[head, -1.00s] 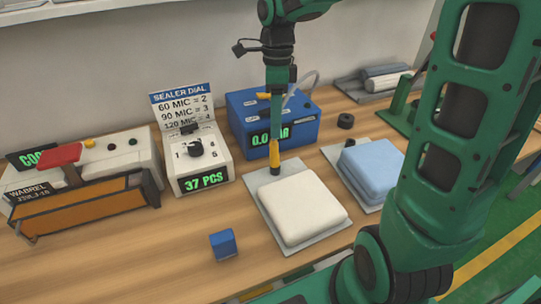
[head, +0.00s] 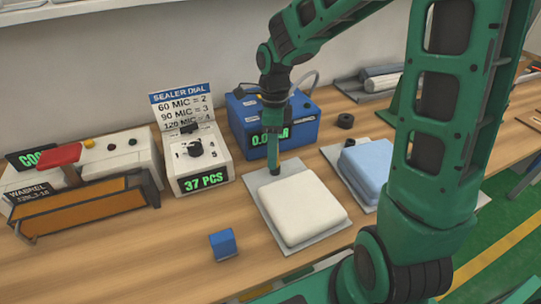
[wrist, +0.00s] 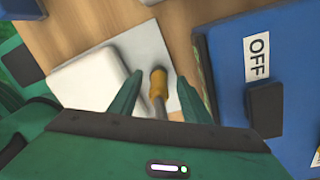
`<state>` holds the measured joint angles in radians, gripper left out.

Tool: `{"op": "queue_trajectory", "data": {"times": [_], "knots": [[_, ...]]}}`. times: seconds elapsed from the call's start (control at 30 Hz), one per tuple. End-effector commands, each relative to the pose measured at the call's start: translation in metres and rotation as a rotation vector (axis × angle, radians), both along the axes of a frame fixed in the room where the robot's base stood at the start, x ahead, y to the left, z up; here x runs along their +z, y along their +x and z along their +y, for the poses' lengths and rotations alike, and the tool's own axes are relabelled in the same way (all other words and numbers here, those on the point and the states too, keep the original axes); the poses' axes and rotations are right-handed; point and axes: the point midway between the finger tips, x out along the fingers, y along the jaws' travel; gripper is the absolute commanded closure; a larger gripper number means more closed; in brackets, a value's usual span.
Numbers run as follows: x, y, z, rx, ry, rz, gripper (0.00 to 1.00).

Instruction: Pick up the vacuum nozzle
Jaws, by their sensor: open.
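The vacuum nozzle (wrist: 158,84) has an orange-yellow body and stands at the far end of a grey sheet, beside a white folded mattress (head: 302,207). In the wrist view it lies between the two green fingers of my gripper (wrist: 158,80), with a gap on each side. In the head view my gripper (head: 273,160) points down in front of the nozzle and hides most of it. My gripper is open and does not hold the nozzle.
A blue box (head: 247,117) with a lit display and a hose stands just behind the nozzle. A sealer dial unit (head: 195,160) is to its left. A blue folded mattress (head: 368,166) lies to the right, and a small blue block (head: 223,244) in front.

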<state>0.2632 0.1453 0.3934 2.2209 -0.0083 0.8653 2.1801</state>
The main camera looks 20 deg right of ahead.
Motion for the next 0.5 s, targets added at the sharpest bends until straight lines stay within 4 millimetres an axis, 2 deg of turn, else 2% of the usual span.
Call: {"op": "queue_trajectory", "data": {"times": [0.1, 0.33, 0.37, 0.5], "knots": [[-0.0084, -0.0010, 0.0008, 0.001, 0.001, 0.001, 0.56], [-0.0093, -0.0009, 0.0008, 0.001, 0.000, 0.000, 0.56], [-0.0093, -0.0009, 0.0008, 0.001, 0.000, 0.000, 0.61], [-0.0091, -0.0008, 0.0007, 0.001, 0.000, 0.000, 0.95]]}}
